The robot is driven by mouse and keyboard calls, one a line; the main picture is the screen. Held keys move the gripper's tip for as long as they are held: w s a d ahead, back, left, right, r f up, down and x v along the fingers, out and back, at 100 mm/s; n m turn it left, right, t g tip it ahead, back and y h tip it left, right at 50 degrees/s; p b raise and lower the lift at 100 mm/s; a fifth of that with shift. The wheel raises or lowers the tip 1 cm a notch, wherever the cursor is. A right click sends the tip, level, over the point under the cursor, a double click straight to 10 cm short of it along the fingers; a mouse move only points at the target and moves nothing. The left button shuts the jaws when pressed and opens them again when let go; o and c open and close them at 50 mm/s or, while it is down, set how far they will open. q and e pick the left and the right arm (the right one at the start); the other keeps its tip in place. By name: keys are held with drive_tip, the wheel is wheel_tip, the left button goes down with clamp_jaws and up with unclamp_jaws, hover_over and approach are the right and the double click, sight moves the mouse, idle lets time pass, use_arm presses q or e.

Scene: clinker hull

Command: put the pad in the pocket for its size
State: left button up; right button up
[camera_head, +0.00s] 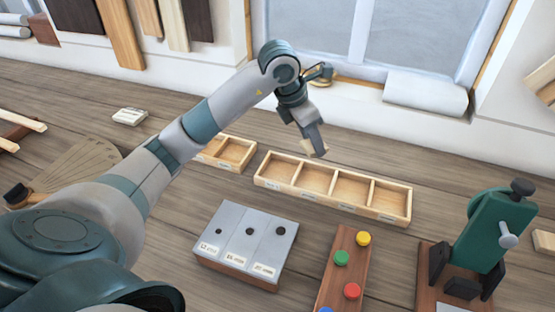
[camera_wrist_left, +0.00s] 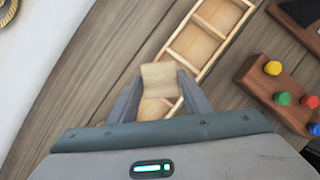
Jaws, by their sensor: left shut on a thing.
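My left gripper (camera_head: 314,143) is shut on a small, light wooden pad (camera_head: 318,150). It holds the pad above the back edge of a long wooden tray (camera_head: 350,210) with several pockets. In the left wrist view the pad (camera_wrist_left: 159,78) sits between the fingertips (camera_wrist_left: 160,95), with the tray (camera_wrist_left: 211,29) just beyond it. The pockets in view look empty. Small labels on the tray front are too small to read. A shorter tray (camera_head: 249,154) stands to the left, partly hidden by my left arm. My right gripper is not in view.
A grey block with three holes (camera_head: 242,263) stands in front of the trays. A wooden board with coloured knobs (camera_head: 337,270) lies to its right. A green clamp-like device (camera_head: 488,235) stands at the right. A white labelled block (camera_head: 130,116) lies at the back left.

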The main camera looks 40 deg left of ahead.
use_arm(q)
drive_tip(key=s+a+f+p, duration=0.3)
drive_tip(key=a+f, duration=0.2)
drive_tip(key=a, duration=0.3)
drive_tip(key=shift+s+a+f, duration=0.15)
drive_tip(key=shift+a, duration=0.05)
drive_tip(key=shift+f+p, duration=0.55)
drive_tip(key=shift+f, duration=0.05)
wheel_tip(320, 180, down, 3)
drive_tip(key=shift+r+p, duration=0.2)
drive_tip(key=shift+p, duration=0.45)
drive_tip(key=shift+f, duration=0.1)
drive_tip(key=shift+f+b, duration=0.35)
drive_tip(key=shift+b, duration=0.15)
drive_tip(key=shift+f+b, duration=0.25)
drive_tip(key=shift+b, duration=0.05)
